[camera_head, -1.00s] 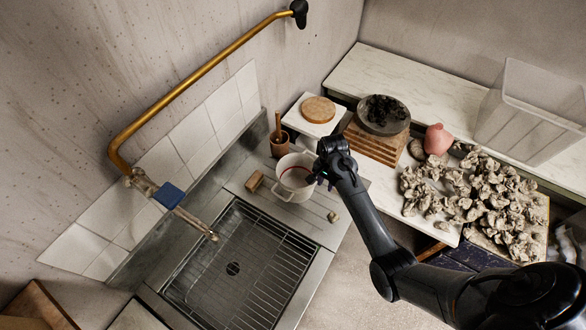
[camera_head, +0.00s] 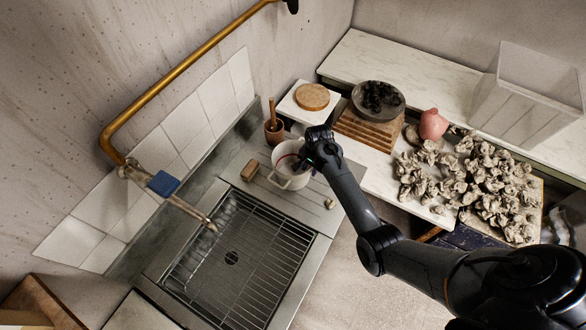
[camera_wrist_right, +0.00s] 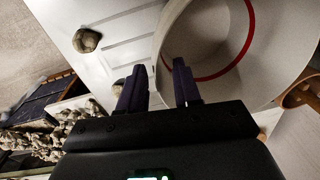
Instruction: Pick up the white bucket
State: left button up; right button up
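The white bucket (camera_head: 283,178), with a red ring inside, stands upright on the metal counter beside the sink. My right gripper (camera_head: 302,164) is at its right rim in the head view. In the right wrist view, the gripper's two dark fingers (camera_wrist_right: 158,82) are apart. One finger overlaps the opening of the bucket (camera_wrist_right: 205,45) and the other is outside, with the near wall between them. I cannot tell whether either finger touches the wall. The gripper hides part of the rim in the head view. My left gripper is not in view.
A brown block (camera_head: 250,170) and a small stone (camera_head: 330,203) flank the bucket. A brown pot (camera_head: 274,132) with a wooden handle stands behind it. A wooden stack (camera_head: 370,131) and clay pieces (camera_head: 480,185) are to the right.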

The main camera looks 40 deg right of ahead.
aim_at(308, 174)
jog(key=shift+w+a+f, duration=0.1)
jog(key=shift+f, duration=0.8)
jog(key=shift+w+a+f, duration=0.1)
jog(key=shift+f, duration=0.75)
jog(key=shift+c, duration=0.2)
grip_shut()
